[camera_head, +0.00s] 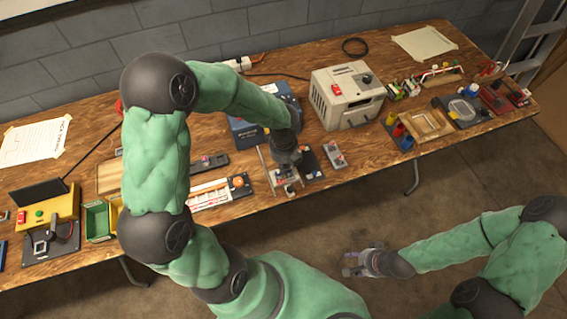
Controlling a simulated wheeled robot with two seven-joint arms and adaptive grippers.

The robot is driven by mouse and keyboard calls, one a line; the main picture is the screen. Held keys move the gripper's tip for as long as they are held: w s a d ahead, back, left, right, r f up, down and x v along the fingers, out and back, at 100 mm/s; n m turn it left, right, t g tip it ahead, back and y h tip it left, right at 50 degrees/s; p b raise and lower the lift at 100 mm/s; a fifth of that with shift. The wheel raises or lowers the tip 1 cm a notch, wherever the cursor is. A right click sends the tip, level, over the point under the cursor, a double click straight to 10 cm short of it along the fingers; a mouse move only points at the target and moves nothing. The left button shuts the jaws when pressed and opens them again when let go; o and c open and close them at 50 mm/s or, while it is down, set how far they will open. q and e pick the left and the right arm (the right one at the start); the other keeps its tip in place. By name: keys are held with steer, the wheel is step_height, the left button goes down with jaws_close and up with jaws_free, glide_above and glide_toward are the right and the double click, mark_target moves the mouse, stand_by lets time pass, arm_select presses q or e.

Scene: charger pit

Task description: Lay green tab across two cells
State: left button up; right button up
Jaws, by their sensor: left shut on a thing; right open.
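My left gripper (287,176) points down over a small fixture (267,168) near the table's front edge. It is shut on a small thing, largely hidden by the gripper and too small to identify. I cannot make out the green tab or the two cells clearly; the gripper covers part of the fixture. My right gripper (351,264) is open and empty, off the front of the table above the floor.
A dark block (308,165) and a grey device (335,156) stand just right of the fixture. A beige box (346,96) and a blue box (250,131) stand behind. A white-striped tray (209,194) lies to the left. The wooden table (230,222) is crowded.

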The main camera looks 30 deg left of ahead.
arm_select(q)
steer(key=shift+f, duration=0.35)
steer(key=shift+c, duration=0.2)
stand_by(0.5)
steer(key=o, duration=0.9)
steer(key=shift+r, duration=0.2)
steer(key=shift+r+p, duration=3.35)
steer(key=shift+p, duration=0.4)
